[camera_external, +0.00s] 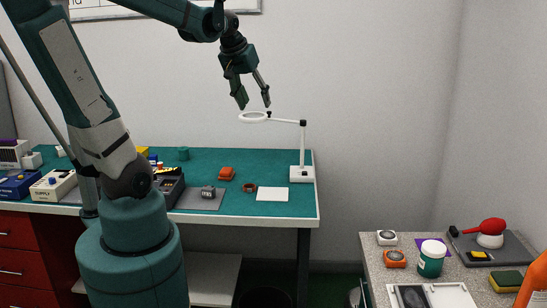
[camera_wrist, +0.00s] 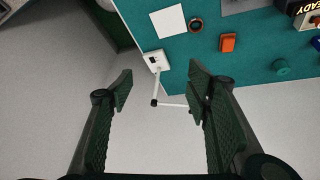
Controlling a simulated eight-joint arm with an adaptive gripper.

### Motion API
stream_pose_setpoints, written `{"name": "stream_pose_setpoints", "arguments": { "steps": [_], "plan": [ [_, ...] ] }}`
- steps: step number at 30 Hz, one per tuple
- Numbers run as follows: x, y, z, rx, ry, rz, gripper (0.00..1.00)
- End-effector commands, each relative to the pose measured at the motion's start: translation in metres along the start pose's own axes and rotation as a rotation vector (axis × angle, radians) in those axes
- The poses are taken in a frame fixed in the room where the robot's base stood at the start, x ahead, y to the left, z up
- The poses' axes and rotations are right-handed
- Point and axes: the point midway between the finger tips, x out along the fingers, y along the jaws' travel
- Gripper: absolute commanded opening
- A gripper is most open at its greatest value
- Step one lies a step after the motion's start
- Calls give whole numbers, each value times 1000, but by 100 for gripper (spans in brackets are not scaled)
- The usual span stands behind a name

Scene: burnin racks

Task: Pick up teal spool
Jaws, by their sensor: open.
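The teal spool (camera_external: 183,153) is a small cylinder standing near the back edge of the teal bench top (camera_external: 290,205). It also shows in the wrist view (camera_wrist: 281,67) at the right, close to the mat's edge and similar to it in colour. My gripper (camera_external: 254,103) is high above the bench, up and to the right of the spool in the external view. In the wrist view my gripper (camera_wrist: 158,92) has its two fingers wide apart with nothing held between them. The spool lies outside the fingers, beyond the right one.
A white magnifier lamp (camera_external: 303,150) stands at the bench's right end, its ring just below my gripper. An orange block (camera_external: 227,173), a brown ring (camera_external: 249,187), white paper (camera_external: 272,194) and a dark tray (camera_external: 172,186) lie on the bench. A cluttered side table (camera_external: 455,268) stands right.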

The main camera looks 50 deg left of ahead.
Motion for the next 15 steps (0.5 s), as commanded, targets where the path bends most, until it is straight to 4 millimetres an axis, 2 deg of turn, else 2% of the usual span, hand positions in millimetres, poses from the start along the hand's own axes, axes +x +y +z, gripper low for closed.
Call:
{"name": "stream_pose_setpoints", "arguments": {
  "steps": [3, 15],
  "plan": [
    [10, -14, -22, -57, -17, -19, 49],
    [46, -68, -84, -244, -71, -78, 49]
  ]
}}
